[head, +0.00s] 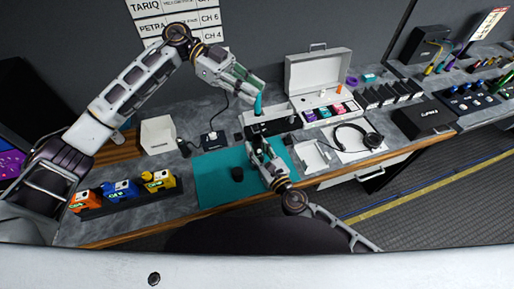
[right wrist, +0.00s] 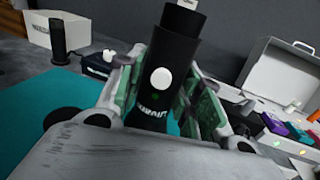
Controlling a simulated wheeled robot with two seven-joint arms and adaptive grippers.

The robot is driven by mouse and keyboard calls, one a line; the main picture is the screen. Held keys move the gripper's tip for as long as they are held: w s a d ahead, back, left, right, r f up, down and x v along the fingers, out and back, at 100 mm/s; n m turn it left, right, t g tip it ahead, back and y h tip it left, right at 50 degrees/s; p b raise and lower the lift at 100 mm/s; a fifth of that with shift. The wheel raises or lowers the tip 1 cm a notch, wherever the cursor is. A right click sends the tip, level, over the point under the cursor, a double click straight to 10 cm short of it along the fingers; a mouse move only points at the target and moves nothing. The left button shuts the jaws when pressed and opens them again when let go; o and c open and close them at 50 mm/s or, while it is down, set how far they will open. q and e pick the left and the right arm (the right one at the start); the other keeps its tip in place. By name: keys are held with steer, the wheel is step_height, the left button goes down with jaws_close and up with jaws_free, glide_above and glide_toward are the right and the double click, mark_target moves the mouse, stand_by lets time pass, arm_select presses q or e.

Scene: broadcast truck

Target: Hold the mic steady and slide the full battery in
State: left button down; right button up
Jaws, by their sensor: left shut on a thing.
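My right gripper (head: 257,152) is at the microphone's lower end. Its fingers (right wrist: 165,105) stand on either side of the black body and look spread around it; contact is not clear.
A teal mat (head: 215,178) covers the desk front, with a small black object (head: 237,174) on it. A white open case (head: 320,80) stands behind. Headphones (head: 358,137) lie right. Coloured packs (head: 120,190) stand left, with a white box (head: 158,134) behind them.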

jaws_close()
arm_select(q)
steer(key=shift+f+n+t, duration=0.3)
steer(key=shift+f, duration=1.25)
